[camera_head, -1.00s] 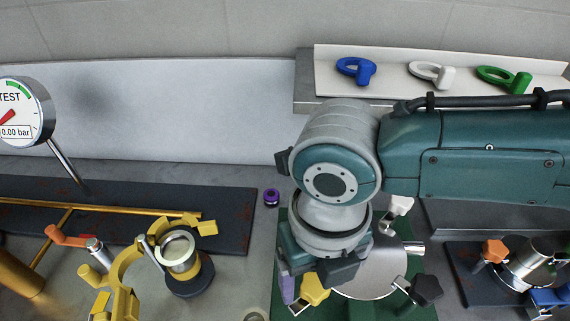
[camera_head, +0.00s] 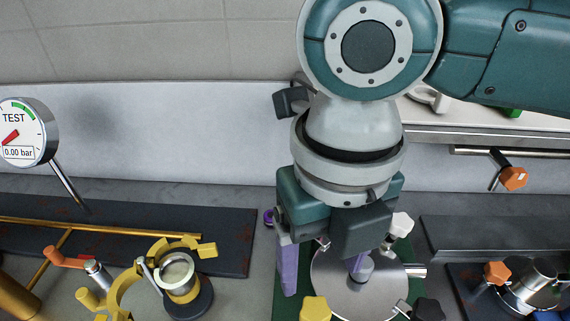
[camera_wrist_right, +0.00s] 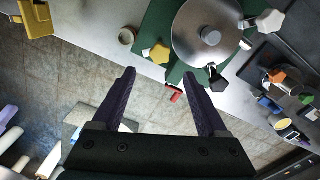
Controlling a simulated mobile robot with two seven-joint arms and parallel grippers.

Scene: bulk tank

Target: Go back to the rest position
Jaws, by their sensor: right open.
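My right gripper (camera_head: 322,268) hangs from the teal and grey arm in the middle of the head view, above the round steel lid (camera_head: 332,290) on its green mat. In the right wrist view the two purple fingers of my right gripper (camera_wrist_right: 163,88) are spread wide with nothing between them. The steel lid (camera_wrist_right: 198,38) with its central knob lies beyond the fingertips, apart from them. My left gripper is in neither view.
A pressure gauge (camera_head: 25,133) reading 0.00 bar stands at the left. A yellow clamp fitting (camera_head: 128,285) is at the lower left. Yellow (camera_head: 315,309) and white (camera_head: 401,225) knobs surround the lid. A shelf (camera_head: 455,115) is at the right, partly hidden by my arm.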

